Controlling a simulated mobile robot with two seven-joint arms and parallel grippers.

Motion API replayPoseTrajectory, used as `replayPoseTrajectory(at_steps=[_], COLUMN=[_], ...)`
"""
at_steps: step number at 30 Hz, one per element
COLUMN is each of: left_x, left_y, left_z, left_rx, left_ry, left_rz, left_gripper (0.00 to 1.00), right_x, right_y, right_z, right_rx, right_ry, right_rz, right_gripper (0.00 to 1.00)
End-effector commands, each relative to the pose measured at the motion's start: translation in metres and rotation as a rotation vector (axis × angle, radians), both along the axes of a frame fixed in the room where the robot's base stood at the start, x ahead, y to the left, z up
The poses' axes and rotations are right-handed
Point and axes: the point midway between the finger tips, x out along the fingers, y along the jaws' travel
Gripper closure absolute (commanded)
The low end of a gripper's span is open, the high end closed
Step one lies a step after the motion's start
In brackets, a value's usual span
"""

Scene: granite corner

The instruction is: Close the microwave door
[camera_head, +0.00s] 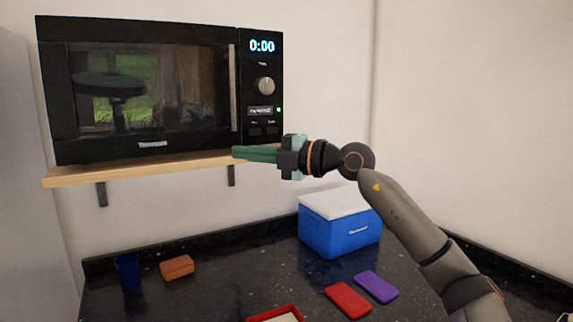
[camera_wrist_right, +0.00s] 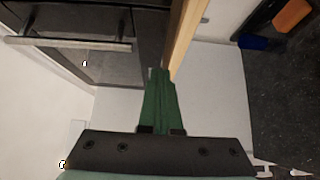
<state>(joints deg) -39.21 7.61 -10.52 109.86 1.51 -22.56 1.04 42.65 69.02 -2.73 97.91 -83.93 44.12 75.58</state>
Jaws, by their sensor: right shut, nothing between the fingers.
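The black microwave (camera_head: 260,130) sits on a wall shelf at upper left in the head view. Its door (camera_head: 60,100), with a dark window and an upright silver handle (camera_head: 233,88) on its right side, looks flush with the control panel; no gap shows. The handle also shows in the right wrist view (camera_wrist_right: 70,44). My right gripper (camera_head: 236,153) has its green fingers together and empty, by the microwave's lower right part and the shelf's front edge. I cannot tell whether they touch it. The fingers also show in the wrist view (camera_wrist_right: 159,75). My left gripper is out of view.
The wooden shelf (camera_head: 100,176) is close to my right fingers. Below, the dark granite counter (camera_head: 225,278) holds a blue cooler with a white lid (camera_head: 340,232), a blue cup (camera_head: 128,272), an orange block (camera_head: 177,267), and red (camera_head: 348,300) and purple (camera_head: 377,287) blocks.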

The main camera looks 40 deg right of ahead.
Motion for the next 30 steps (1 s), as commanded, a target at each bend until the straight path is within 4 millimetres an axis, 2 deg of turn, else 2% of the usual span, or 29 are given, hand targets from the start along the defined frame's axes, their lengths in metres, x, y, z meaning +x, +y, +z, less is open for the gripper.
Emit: replayPoseTrajectory(at_steps=[1,3,12,19,30], left_x=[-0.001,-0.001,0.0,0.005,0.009], left_y=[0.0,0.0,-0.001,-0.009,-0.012], left_z=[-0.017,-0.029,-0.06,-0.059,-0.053], left_rx=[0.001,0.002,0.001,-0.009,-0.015], left_ry=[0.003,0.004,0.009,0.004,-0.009], left_rz=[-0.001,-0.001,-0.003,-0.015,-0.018], left_gripper=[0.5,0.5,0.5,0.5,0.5], right_x=[-0.01,-0.023,-0.059,-0.069,-0.069], right_y=[-0.006,-0.013,-0.032,-0.037,-0.037], right_z=[-0.011,-0.012,-0.008,-0.004,-0.003], right_rx=[-0.007,-0.006,-0.002,-0.001,-0.001], right_ry=[0.004,0.005,0.005,0.005,0.004], right_rz=[-0.004,-0.003,0.001,0.004,0.004], right_gripper=[1.0,1.0,1.0,1.0,1.0])
